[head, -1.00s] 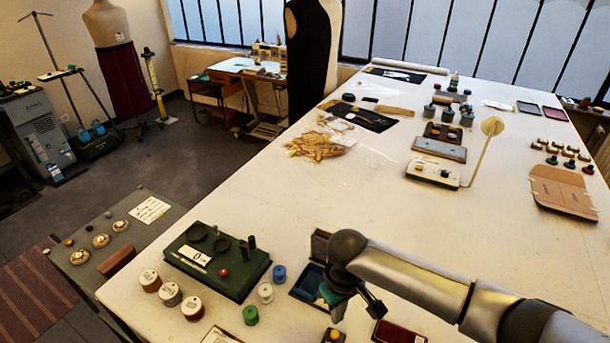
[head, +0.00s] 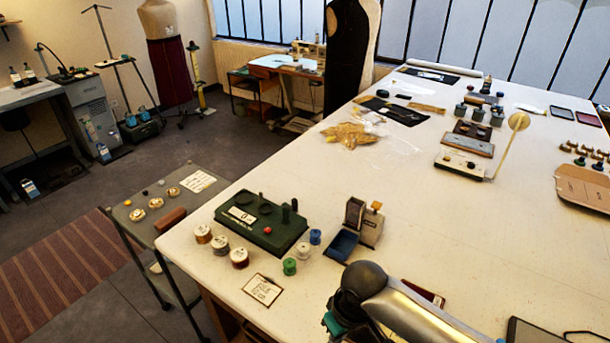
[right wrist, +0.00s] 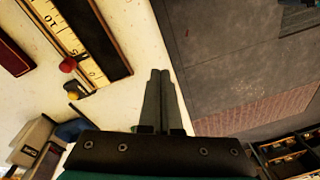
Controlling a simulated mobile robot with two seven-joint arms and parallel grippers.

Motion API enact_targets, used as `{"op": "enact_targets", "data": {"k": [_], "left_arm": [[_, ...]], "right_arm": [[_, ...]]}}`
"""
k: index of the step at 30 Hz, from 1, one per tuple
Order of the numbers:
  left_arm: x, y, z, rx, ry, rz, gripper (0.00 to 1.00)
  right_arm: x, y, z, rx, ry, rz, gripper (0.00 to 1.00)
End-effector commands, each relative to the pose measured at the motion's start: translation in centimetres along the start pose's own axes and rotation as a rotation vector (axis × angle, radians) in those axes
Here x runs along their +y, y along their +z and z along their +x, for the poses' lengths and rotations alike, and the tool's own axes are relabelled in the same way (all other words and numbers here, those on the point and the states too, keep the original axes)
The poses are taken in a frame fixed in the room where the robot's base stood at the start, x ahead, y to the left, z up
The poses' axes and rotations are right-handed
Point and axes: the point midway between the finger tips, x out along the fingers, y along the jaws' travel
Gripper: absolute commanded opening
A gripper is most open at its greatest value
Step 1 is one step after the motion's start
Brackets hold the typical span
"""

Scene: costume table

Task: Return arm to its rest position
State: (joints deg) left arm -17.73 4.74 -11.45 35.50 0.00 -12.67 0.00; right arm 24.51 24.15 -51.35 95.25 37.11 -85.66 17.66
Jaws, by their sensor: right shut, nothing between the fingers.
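My right arm (head: 400,308) reaches in from the bottom right of the head view, over the near part of the white table (head: 440,225). In that view its fingers are cut off by the bottom edge. In the right wrist view my right gripper (right wrist: 160,74) has its two fingers together, with nothing between them. The fingers lie near the table edge as seen from there, with floor beyond. My left gripper is in neither view.
A green box (head: 262,225), several thread spools (head: 239,257), a framed card (head: 262,289) and a grey device with a blue tray (head: 341,245) stand near the arm. A dark red case (head: 423,292) lies just behind it. A side trolley (head: 140,215) stands left of the table.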

Motion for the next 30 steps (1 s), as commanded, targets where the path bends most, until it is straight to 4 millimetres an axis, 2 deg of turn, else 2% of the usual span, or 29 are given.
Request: {"op": "enact_targets", "data": {"k": [1, 3, 5, 8, 11, 15, 30], "left_arm": [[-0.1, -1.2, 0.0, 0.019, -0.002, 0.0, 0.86], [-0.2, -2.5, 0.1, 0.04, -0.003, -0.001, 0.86], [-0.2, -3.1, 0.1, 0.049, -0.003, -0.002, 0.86], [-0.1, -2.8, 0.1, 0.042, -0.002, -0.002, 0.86], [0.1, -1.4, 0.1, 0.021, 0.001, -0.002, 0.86], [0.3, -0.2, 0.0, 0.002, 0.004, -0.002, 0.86], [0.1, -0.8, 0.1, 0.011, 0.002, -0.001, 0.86]], "right_arm": [[-1.4, 0.4, 0.0, 0.019, -0.025, -0.009, 0.0], [-2.9, 0.8, -0.2, 0.052, -0.048, -0.015, 0.0], [-4.0, 1.3, -0.5, 0.083, -0.065, -0.014, 0.0], [-5.3, 2.1, -1.4, 0.14, -0.08, 0.005, 0.0], [-5.6, 3.3, -2.3, 0.19, -0.079, 0.041, 0.0], [-4.8, 5.7, -3.8, 0.238, -0.042, 0.115, 0.0], [0.3, 15.4, -7.5, 0.228, 0.17, 0.327, 0.0]]}}
